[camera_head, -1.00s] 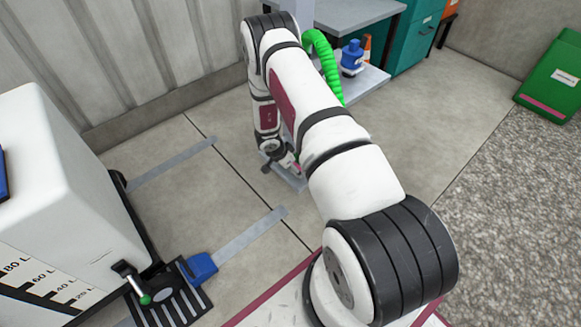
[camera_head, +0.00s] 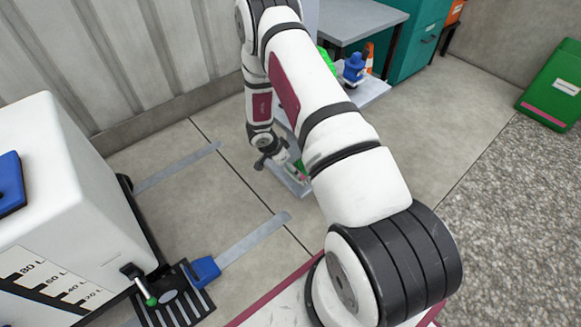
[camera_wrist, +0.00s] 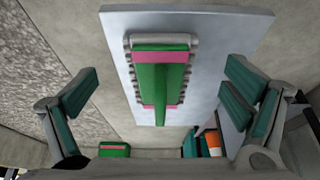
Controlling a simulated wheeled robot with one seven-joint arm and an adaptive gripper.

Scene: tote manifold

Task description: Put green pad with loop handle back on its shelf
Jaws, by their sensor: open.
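The green pad (camera_wrist: 160,75) with pink bands lies on a grey ridged-edged holder (camera_wrist: 190,42) on a pale grey board (camera_wrist: 115,35) in the wrist view. A narrow green bar, seemingly its handle, runs along its middle toward my gripper; I cannot make out the loop. My gripper (camera_wrist: 158,92) is open, one finger on each side of the pad, with gaps and no visible contact. In the head view my gripper (camera_head: 272,160) is low beside the pale board (camera_head: 290,180), and my arm hides most of the pad.
A white tank (camera_head: 75,170) with a valve stands at left. A blue-topped item (camera_head: 354,66) and orange cone (camera_head: 369,55) sit on a low shelf by a grey table (camera_head: 355,20). A green bin (camera_head: 555,90) stands at right. Floor between tank and board is mostly clear.

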